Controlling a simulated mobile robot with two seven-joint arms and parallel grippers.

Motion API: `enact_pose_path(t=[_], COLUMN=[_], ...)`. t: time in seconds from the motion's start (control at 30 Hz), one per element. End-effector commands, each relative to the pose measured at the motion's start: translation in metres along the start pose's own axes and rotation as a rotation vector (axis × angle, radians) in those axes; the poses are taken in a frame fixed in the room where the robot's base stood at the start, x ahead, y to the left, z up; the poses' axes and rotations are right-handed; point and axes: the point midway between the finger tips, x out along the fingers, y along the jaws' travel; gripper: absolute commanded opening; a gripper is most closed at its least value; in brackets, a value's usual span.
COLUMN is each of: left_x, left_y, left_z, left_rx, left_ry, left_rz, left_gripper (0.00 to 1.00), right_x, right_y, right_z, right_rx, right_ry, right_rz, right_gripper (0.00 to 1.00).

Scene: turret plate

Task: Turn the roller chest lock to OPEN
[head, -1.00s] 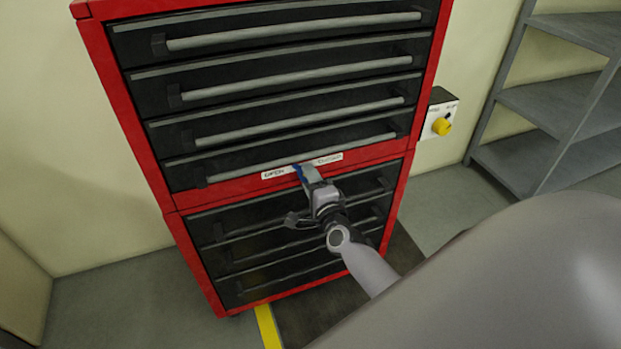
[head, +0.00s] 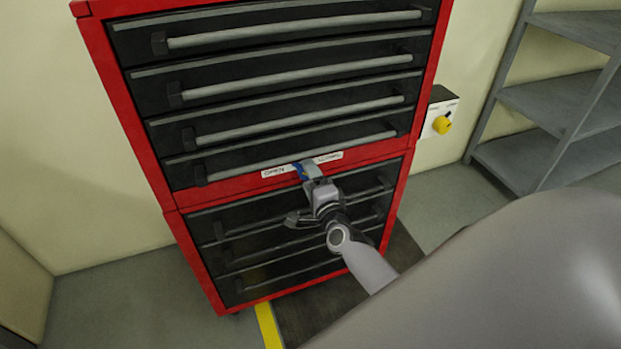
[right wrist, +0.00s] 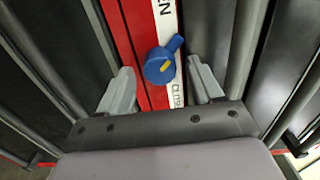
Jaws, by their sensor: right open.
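The lock knob (right wrist: 160,66) is blue with a small yellow mark. In the right wrist view a narrow blue part of it sticks out to the upper right. It sits by a white label (right wrist: 169,22), with "N" above it and "CLO..." below. I cannot tell its exact setting. In the head view only a bit of blue shows at the knob (head: 299,171), beside "OPEN" on the label (head: 281,171); my gripper hides the rest. My right gripper (head: 308,171) is open in front of the knob, with a finger on each side and visible gaps. My left gripper is not in view.
The red roller chest (head: 190,192) has black drawers with long grey bar handles (head: 292,118) above and below the lock band. A yellow knob on a white box (head: 442,125) is on the wall to the right, near grey shelves (head: 548,105). Floor is free at left.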

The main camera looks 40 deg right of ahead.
Motion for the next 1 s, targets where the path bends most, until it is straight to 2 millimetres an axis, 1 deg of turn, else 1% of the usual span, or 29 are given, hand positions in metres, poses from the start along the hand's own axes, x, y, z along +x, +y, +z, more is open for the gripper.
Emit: enact_pose_path(t=[0.17,0.4,0.5,0.7,1.0], left_x=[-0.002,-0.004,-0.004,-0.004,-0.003], left_y=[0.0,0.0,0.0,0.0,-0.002], left_z=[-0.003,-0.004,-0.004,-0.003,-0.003], left_rx=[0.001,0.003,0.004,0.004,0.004], left_ry=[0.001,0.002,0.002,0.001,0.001], left_rz=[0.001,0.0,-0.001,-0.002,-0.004], left_gripper=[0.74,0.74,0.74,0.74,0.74], right_x=[-0.019,-0.052,-0.061,-0.07,-0.07], right_y=[0.0,0.001,0.001,0.0,0.0], right_z=[0.0,0.0,0.0,0.0,0.0], right_rx=[0.0,-0.001,-0.001,-0.001,-0.001], right_ry=[0.0,0.0,0.0,0.0,0.0], right_rz=[0.002,0.002,0.001,0.0,0.001], right_gripper=[0.65,0.65,0.65,0.65,0.65])
